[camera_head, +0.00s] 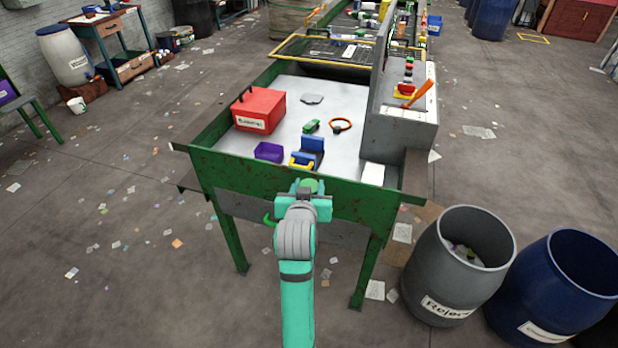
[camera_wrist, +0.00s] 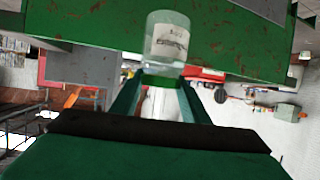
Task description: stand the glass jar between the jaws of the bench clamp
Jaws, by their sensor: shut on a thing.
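The glass jar (camera_wrist: 168,38) is clear with a white printed label, and shows at the top middle of the wrist view. My gripper (camera_wrist: 161,75) is shut on it, with the fingertips at its lower end. In the head view my gripper (camera_head: 306,190) is at the table's near edge, and a round green shape at its tip may be the jar. The bench clamp (camera_head: 312,145), blue with a yellow handle, is on the table just beyond my gripper. The gap between its jaws is hard to make out. My gripper and the jar are apart from the clamp, on its near side.
The green-framed table (camera_head: 345,95) has a raised near edge. A purple tray (camera_head: 268,152) is left of the clamp, and a red box (camera_head: 260,109) is farther back. A grey barrel (camera_head: 440,285) stands right.

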